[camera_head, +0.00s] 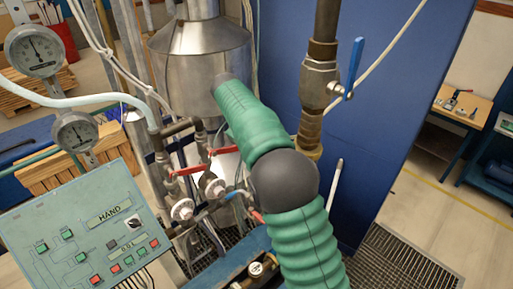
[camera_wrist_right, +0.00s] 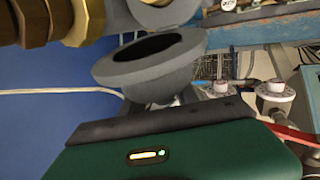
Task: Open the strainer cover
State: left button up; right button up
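The wrist view shows a dark grey, bowl-shaped part (camera_wrist_right: 150,62) with a wide rim and a dark hollow facing the camera. A grey rounded piece (camera_wrist_right: 165,12) is close above it, cut by the top edge. The green housing (camera_wrist_right: 180,150) of my right gripper, with a dark edge, fills the bottom of that view. My left gripper is not in view.
A brass-and-steel pipe with a blue-handled valve (camera_head: 347,88) stands right of my arm. A metal tank (camera_head: 200,55), red levers (camera_head: 188,171), white knobs (camera_head: 182,209) and gauges (camera_head: 33,50) are left. A control panel (camera_head: 85,225) is lower left.

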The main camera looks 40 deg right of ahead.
jog(key=shift+o, duration=0.2)
jog(key=shift+s, duration=0.1)
jog(key=v, duration=1.2)
